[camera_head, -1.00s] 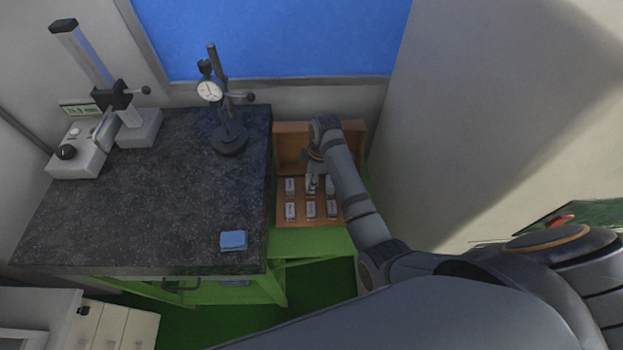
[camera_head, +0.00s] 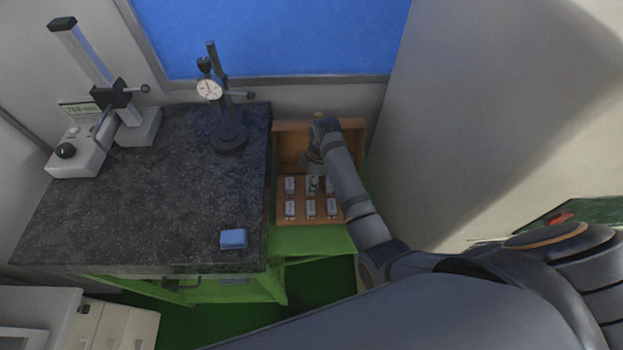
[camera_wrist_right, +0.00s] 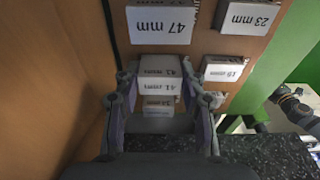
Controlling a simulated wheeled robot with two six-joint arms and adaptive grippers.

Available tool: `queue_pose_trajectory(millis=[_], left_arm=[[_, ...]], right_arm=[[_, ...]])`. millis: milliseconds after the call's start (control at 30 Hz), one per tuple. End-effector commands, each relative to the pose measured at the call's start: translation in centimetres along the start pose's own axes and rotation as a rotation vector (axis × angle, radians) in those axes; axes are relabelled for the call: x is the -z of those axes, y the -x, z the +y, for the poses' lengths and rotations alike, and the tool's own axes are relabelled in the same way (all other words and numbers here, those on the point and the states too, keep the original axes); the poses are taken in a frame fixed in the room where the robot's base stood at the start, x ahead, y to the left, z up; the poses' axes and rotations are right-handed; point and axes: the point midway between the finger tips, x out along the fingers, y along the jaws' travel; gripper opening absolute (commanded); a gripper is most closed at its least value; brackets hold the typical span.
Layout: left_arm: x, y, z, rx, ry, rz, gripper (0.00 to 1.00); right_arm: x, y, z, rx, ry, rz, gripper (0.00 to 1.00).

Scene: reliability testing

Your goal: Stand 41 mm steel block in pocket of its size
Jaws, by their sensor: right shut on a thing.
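My right gripper (camera_wrist_right: 163,92) is shut on a pale steel block (camera_wrist_right: 160,67) that reads 41 mm, held between its two fingers in the right wrist view. A second 41 mm marking and a darker, hard-to-read one show nearer the palm; I cannot tell which surface each is on. In the head view the right gripper (camera_head: 313,186) is over the brown wooden case (camera_head: 283,218), at the middle of its far row. The pocket under the block is hidden, so I cannot tell whether the block is in it. My left gripper is not in view.
Pale labels marked 47 mm (camera_wrist_right: 160,25), 23 mm (camera_wrist_right: 247,17) and 15 mm (camera_wrist_right: 223,69) surround the gripper closely.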

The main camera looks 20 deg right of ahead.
Motion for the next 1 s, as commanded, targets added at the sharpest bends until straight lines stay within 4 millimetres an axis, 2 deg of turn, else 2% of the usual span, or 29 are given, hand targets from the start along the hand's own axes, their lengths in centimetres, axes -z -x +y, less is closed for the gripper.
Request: queue_pose_trajectory(millis=[200, 233, 400, 767, 1000], left_arm=[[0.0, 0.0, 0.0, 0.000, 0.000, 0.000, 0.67], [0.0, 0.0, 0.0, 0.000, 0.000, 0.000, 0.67], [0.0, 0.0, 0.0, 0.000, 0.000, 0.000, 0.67], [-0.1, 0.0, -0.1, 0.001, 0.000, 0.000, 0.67], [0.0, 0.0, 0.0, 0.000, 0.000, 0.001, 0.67]], right_arm=[[0.0, 0.0, 0.0, -0.001, 0.000, 0.001, 0.00], [0.0, 0.0, 0.0, -0.001, 0.000, 0.001, 0.44], [0.0, 0.0, 0.0, -0.001, 0.000, 0.000, 0.67], [0.0, 0.4, 0.0, -0.001, 0.000, 0.000, 0.67], [0.0, 4.8, 0.1, -0.004, 0.000, 0.001, 0.67]])
